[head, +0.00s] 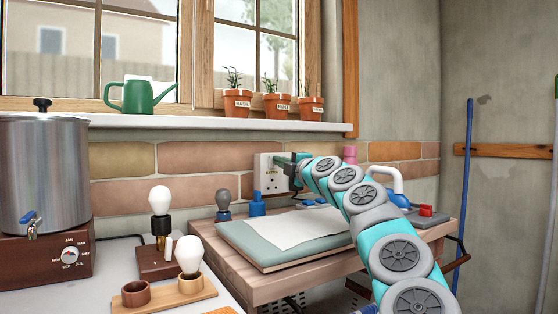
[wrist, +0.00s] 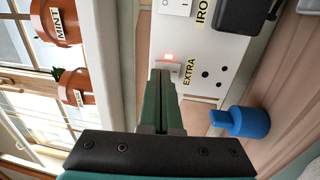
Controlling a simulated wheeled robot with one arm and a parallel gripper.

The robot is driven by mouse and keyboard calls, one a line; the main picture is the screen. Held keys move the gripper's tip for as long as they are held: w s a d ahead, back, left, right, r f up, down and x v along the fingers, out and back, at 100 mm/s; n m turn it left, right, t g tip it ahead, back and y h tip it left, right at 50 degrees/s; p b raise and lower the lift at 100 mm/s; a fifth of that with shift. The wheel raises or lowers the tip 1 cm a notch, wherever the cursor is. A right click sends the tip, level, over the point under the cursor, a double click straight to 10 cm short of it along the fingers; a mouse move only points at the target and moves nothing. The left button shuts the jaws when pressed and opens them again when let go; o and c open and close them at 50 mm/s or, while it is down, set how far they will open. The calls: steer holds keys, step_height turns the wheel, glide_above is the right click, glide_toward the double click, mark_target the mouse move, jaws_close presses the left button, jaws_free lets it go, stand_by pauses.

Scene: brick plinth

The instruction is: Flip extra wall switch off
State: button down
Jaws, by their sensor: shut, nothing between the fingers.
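The white wall plate (head: 268,182) with the EXTRA label is on the brick wall, under the window sill. In the wrist view the extra switch (wrist: 171,67) sits beside the EXTRA label, with a small lit red light (wrist: 169,56) next to it. My gripper (head: 287,159) reaches to the plate from the right. In the wrist view my gripper (wrist: 161,74) is shut, its green fingertips together right at the extra switch and covering part of it. I cannot tell whether they touch it, or which way the rocker is tilted.
A second switch (wrist: 176,5) with the IRON label is on the same plate. A blue plug-like object (wrist: 240,121) stands close by. Potted herbs (head: 237,103) line the sill above. An ironing pad (head: 262,245) and an iron (head: 390,185) are on the wooden table below.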

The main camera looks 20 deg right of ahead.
steer(key=shift+w+a, duration=0.1)
steer(key=shift+w, duration=0.2)
steer(key=shift+r, duration=0.15)
steer(key=g+p, duration=0.1)
steer(key=p, duration=0.1)
steer(key=shift+w+a+r+g+p, duration=0.1)
steer(key=shift+w+r+g+p, duration=0.2)
steer(key=shift+g+p, duration=0.1)
steer(key=b+v, duration=0.5)
steer(key=v, duration=0.9)
steer(key=shift+s+r, duration=0.15)
steer(key=shift+r, duration=0.25)
